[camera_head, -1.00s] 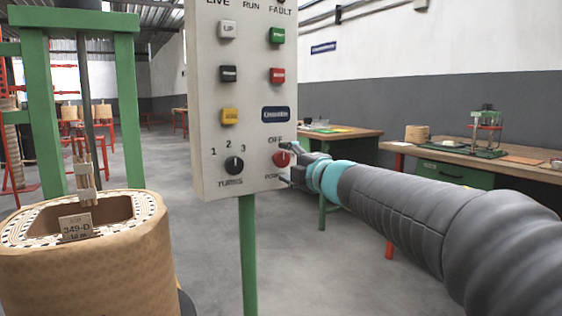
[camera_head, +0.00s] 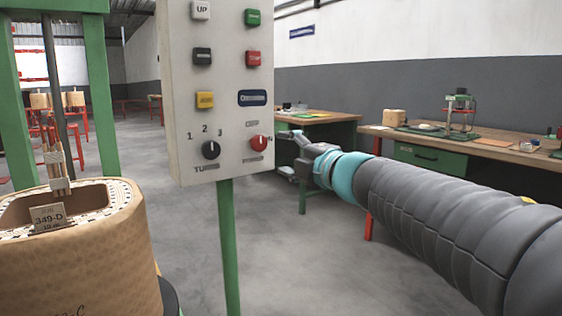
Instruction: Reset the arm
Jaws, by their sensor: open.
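My gripper (camera_head: 284,152) is open and empty, just right of the control panel (camera_head: 180,155). Its fingers point left toward the red power knob (camera_head: 259,143) at the panel's lower right, and a small gap shows between them. The teal wrist joint (camera_head: 343,175) and my grey arm stretch back to the lower right. The black knob (camera_head: 211,150), marked 1, 2, 3, sits left of the red one.
The panel stands on a green post (camera_head: 228,250). A large wrapped coil (camera_head: 85,262) with a 349-D tag is at the lower left, by a green frame (camera_head: 103,90). A workbench (camera_head: 485,150) stands behind my arm. Grey floor between is clear.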

